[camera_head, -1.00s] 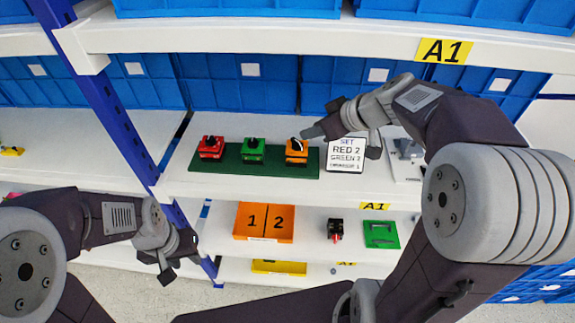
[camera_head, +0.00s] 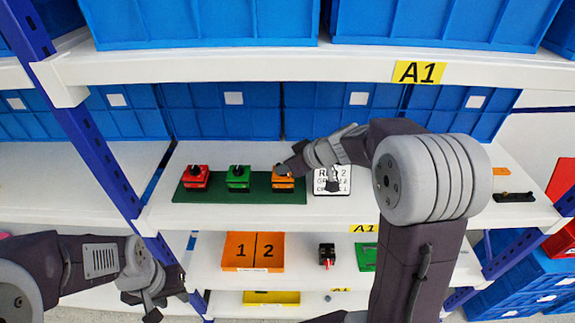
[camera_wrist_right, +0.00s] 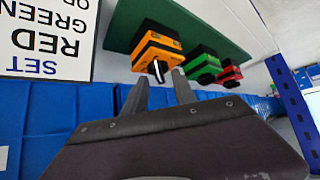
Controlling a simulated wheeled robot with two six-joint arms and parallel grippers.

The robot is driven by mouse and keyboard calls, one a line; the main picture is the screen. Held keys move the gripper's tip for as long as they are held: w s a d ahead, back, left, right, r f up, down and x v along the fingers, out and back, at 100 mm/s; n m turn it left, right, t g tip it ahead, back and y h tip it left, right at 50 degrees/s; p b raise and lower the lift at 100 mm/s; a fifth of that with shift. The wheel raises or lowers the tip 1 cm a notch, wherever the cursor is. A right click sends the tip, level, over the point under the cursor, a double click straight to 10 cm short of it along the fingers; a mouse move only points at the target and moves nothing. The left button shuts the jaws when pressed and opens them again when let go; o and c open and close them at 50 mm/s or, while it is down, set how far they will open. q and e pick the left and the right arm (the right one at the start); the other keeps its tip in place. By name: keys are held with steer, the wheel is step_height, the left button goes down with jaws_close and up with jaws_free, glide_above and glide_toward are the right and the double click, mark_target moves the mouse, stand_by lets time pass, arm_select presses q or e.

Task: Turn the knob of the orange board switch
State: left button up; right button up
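The orange switch (camera_head: 284,184) sits at the right end of a dark green board (camera_head: 225,195) on the middle shelf. It also shows in the right wrist view (camera_wrist_right: 157,50), its dark knob (camera_wrist_right: 158,71) bearing a white mark. My right gripper (camera_head: 284,169) is at the orange switch and partly covers it in the head view. In the wrist view its two fingers (camera_wrist_right: 158,80) are apart, with the knob between or just beyond their tips; contact cannot be told. My left gripper (camera_head: 166,296) is low at the left, empty, its fingers apart.
A green switch (camera_head: 238,177) and a red switch (camera_head: 196,177) share the board. A white sign (camera_head: 331,181) stands right of it, partly covered by my arm. Blue bins (camera_head: 235,108) line the back. An upper shelf (camera_head: 250,66) overhangs.

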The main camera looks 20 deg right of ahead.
jaws_close()
